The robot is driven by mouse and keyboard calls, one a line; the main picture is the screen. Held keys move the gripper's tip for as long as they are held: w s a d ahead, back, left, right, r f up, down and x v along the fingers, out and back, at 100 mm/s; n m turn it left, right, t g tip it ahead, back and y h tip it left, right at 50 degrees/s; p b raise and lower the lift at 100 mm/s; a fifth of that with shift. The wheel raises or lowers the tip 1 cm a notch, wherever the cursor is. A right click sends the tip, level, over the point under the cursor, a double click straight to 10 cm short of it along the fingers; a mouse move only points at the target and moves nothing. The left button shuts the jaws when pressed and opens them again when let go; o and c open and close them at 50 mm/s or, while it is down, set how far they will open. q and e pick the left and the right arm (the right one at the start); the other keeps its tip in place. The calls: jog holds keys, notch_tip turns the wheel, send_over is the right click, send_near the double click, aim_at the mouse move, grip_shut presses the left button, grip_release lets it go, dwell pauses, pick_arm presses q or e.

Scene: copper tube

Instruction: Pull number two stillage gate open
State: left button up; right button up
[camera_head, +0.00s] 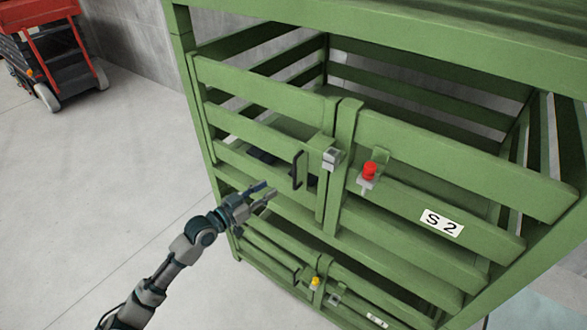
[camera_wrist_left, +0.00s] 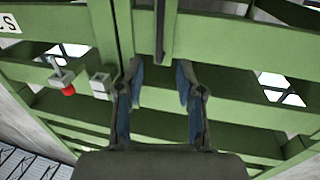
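The number two gate is the upper green gate with the S 2 plate (camera_head: 441,223) on its right leaf; its two leaves meet at the middle posts and look closed. A black upright handle (camera_head: 297,170) is on the left leaf. A grey latch block (camera_head: 331,158) and a red knob (camera_head: 370,170) are beside the middle posts. My left gripper (camera_head: 268,192) is open and empty, just left of and below the handle. In the left wrist view, its fingers (camera_wrist_left: 159,75) are spread, with a dark upright bar, seemingly the handle (camera_wrist_left: 163,30), ahead between them. My right gripper is out of view.
A lower gate with a yellow knob (camera_head: 315,283) is below. The stillage's green left post (camera_head: 196,110) stands beyond my gripper. A red and black lift machine (camera_head: 50,50) is far left. The grey floor (camera_head: 90,190) left of the stillage is clear.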

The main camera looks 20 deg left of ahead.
pick_arm(q)
jog(key=p, duration=0.2)
send_over(294, 187)
jog(key=shift+w, duration=0.3)
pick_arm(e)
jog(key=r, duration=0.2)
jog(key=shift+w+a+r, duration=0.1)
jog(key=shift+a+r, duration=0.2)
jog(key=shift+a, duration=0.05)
pick_arm(q)
grip_shut()
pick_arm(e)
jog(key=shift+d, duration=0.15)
